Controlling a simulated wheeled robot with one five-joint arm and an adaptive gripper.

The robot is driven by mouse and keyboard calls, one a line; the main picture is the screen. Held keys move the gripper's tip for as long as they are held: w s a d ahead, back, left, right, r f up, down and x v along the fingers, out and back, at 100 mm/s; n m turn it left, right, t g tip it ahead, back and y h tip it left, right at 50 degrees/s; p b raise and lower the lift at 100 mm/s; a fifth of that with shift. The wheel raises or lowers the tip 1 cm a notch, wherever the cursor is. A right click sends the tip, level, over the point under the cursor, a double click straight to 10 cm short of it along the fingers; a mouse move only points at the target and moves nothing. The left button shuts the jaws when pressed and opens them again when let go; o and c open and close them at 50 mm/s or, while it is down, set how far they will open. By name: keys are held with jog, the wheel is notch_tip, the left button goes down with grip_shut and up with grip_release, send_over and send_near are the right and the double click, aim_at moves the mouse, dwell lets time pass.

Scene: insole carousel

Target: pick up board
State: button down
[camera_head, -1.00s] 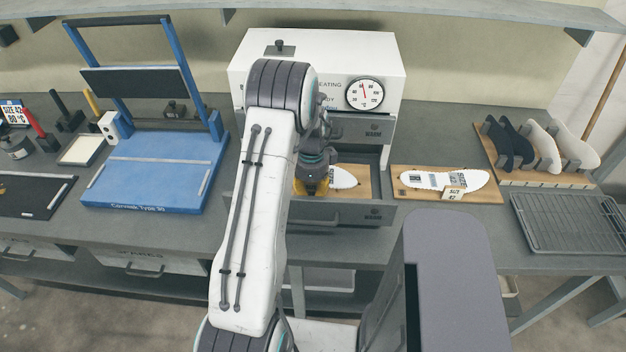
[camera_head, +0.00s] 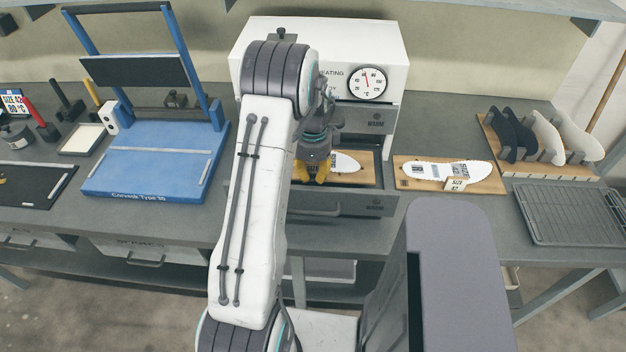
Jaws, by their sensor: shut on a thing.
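A wooden board (camera_head: 362,177) with a white insole (camera_head: 344,163) on it is at the open drawer (camera_head: 352,204) of the white heating cabinet. My gripper (camera_head: 316,174), with yellow fingers, is shut on the left part of this board. The board looks level, and a dark gap shows between it and the drawer front. My arm hides the board's left end. The fingers' exact contact is too small to see.
A second board (camera_head: 488,184) with an insole and size tag lies right of the drawer. Beyond it stand a rack of insoles (camera_head: 540,172) and a wire tray (camera_head: 572,218). A blue press frame (camera_head: 150,180) stands left. The cabinet (camera_head: 310,45) rises behind my gripper.

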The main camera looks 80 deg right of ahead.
jog(key=s+a+r+b, duration=0.2)
jog(key=s+a+r, duration=0.5)
jog(key=s+r, duration=0.1)
jog(key=shift+s+a+b, duration=0.35)
dwell(0.4)
